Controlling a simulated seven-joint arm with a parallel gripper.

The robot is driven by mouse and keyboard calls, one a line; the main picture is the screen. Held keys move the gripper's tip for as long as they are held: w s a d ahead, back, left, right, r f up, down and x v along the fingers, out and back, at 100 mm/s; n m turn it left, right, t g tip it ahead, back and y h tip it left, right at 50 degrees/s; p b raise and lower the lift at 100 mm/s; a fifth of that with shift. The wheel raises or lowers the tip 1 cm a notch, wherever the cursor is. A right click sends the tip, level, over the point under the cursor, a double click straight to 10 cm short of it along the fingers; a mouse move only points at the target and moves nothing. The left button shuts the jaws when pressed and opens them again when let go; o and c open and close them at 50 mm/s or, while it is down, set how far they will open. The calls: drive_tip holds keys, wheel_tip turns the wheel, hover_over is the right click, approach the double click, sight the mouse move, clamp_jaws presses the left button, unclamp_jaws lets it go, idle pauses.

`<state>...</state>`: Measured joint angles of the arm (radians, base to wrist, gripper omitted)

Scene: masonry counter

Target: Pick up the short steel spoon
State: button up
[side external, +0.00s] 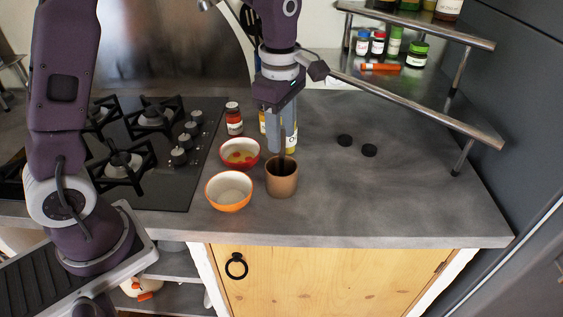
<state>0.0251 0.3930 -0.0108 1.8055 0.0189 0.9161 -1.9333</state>
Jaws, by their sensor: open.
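My gripper (283,147) points straight down just above a brown copper-coloured cup (282,186) on the grey counter. Its jaws are open. A thin dark upright shape shows between the fingers and runs down toward the cup's mouth. It may be the handle of the short steel spoon, but it is too small to tell. No other spoon shows clearly. The inside of the cup is mostly hidden.
An orange-rimmed bowl (229,191) and a red bowl (239,153) stand close left of the cup. A red-capped jar (234,118) and the stove (150,150) lie beyond. Two black discs (357,146) and a metal-railed shelf (420,107) are right. The front right counter is clear.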

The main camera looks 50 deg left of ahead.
wheel_tip(320, 180, down, 2)
drive_tip(key=shift+f, duration=0.1)
clamp_jaws()
